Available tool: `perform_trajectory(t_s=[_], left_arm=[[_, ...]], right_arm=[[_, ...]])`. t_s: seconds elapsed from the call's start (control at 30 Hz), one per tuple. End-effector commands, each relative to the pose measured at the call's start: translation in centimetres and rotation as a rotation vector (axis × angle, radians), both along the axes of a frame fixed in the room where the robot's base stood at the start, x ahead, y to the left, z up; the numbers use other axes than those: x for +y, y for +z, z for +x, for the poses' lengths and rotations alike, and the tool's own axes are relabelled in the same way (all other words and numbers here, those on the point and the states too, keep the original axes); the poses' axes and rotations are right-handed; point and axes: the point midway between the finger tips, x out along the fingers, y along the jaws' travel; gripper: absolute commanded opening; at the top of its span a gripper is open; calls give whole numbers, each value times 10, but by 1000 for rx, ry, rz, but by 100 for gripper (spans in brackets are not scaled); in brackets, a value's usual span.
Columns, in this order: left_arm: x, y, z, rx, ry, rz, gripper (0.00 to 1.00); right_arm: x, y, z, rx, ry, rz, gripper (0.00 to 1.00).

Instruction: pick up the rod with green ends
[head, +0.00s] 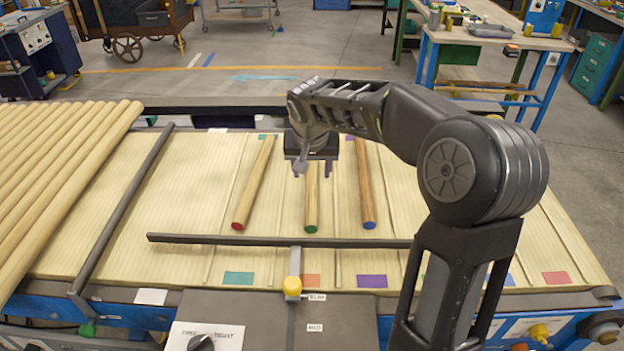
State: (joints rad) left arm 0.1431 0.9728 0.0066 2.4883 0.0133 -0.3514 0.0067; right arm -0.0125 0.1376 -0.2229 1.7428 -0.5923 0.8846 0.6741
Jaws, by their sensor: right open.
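The rod with a green end (311,205) lies lengthwise on the pale wooden bed, its green near end toward me. Its far part is hidden behind my right gripper. My right gripper (313,170) is open, fingers pointing down, one on each side of the rod in the picture. I cannot tell how far above the rod the fingertips are. My left gripper is not in view.
A red-ended rod (254,183) lies left of the green one, a blue-ended rod (364,185) right. A dark crossbar (220,239) runs across in front. Several plain rods (50,160) lie at far left. Coloured patches, including a purple one (371,281), mark the near edge.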

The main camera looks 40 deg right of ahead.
Motion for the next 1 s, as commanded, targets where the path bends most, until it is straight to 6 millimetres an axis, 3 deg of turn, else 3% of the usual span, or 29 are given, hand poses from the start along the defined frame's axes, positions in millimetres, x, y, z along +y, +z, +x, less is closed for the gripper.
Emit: perform_trajectory(t_s=[0.23, 0.6, 1.0], left_arm=[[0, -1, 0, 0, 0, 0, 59], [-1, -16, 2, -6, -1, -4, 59], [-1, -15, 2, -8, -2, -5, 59]], right_arm=[[-1, -4, 1, 1, 0, -1, 53], [-12, -47, 15, 1, 0, 0, 53], [-12, -47, 16, 0, 0, 0, 53]])
